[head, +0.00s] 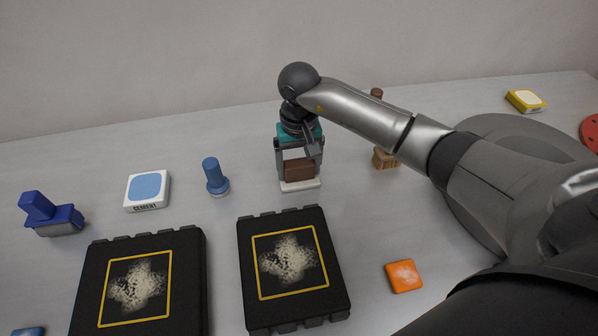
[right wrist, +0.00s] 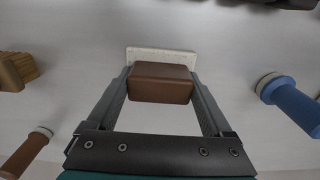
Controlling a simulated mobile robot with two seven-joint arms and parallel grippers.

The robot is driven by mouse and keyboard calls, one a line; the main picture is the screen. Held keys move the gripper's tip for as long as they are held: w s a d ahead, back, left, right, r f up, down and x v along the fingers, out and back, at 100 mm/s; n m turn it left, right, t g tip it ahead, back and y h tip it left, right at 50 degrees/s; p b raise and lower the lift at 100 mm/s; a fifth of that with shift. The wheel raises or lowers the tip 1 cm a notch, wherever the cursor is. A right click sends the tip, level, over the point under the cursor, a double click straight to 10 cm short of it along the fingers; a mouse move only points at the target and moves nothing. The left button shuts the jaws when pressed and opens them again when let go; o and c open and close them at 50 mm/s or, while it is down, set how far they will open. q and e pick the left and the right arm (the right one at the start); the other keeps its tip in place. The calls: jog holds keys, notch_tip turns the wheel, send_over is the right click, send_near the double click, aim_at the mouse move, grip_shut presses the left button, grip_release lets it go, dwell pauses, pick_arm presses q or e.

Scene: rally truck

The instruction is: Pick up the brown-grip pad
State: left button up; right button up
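The brown-grip pad (head: 299,170) has a brown block on a thin white base and is upright at the table's back middle. It also shows in the right wrist view (right wrist: 160,84). My right gripper (head: 299,172) points down over it, with one finger on each side of the brown block. In the right wrist view the fingers (right wrist: 160,80) lie very close to the block's sides; I cannot tell whether they press on it. I cannot tell whether the white base touches the table. My left gripper is not in view.
Two black trays (head: 336,297) (head: 202,309) with pale powder lie in front. A blue-handled stamp (head: 214,175), white-blue pad (head: 148,190) and dark-blue tool (head: 50,215) stand left. A wooden brush (head: 385,158) is close right. An orange pad (head: 404,276) lies front right.

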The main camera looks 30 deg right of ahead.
aim_at(299, 163)
jog(key=c, duration=0.8)
jog(key=shift+r, duration=0.15)
jog(key=shift+r+p, duration=1.4)
jog(key=shift+r, duration=8.5)
jog(key=o, duration=0.9)
jog(key=c, duration=1.1)
